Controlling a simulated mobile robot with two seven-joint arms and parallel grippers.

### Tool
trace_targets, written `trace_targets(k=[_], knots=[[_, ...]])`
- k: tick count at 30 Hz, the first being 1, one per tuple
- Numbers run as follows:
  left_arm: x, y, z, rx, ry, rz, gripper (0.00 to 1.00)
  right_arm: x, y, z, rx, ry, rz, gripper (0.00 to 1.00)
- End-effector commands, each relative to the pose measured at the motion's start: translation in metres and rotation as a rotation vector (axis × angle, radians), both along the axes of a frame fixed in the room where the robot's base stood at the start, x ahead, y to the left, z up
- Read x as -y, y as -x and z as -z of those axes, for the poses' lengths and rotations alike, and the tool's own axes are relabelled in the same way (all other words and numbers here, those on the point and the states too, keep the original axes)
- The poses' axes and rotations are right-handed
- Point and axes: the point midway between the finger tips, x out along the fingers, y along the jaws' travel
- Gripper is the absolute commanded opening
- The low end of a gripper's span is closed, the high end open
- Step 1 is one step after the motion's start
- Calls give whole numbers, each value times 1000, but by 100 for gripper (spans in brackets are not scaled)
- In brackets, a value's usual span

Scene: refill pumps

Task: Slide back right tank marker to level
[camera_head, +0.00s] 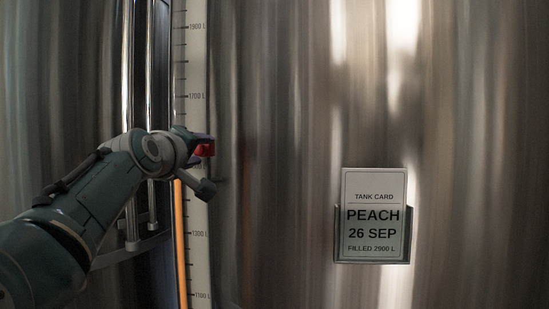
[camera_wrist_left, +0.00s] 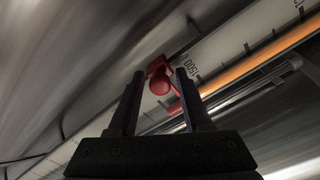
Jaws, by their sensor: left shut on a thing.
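The red tank marker (camera_head: 206,150) sits on the pale scale strip (camera_head: 195,75) of the steel tank, between the 1700 L and 1300 L labels. In the left wrist view its round red knob (camera_wrist_left: 159,87) lies between the two black fingers, beside the 1500 L label. My left gripper (camera_head: 205,155) is shut on this knob. An orange liquid column (camera_head: 181,240) runs along the scale's left side up to just below the gripper. The gripper covers the part above, so I cannot tell exactly where its top is against the marker. My right gripper is not in view.
A tank card (camera_head: 373,215) reading PEACH, 26 SEP, FILLED 2900 L sits in a holder on the tank, right of the scale. Vertical metal pipes (camera_head: 127,75) stand left of the scale. The tank wall (camera_head: 275,130) between scale and card is bare.

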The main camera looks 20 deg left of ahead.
Motion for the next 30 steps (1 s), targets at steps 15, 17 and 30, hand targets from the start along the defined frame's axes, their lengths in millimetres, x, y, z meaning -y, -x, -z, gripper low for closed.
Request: trace_targets(k=[15, 17, 30], knots=[[0, 0, 0, -2, -1, 0, 61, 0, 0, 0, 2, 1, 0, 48], [0, 0, 0, -2, -1, 0, 61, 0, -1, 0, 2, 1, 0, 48], [6, 23, 3, 1, 1, -1, 61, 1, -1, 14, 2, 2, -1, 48]])
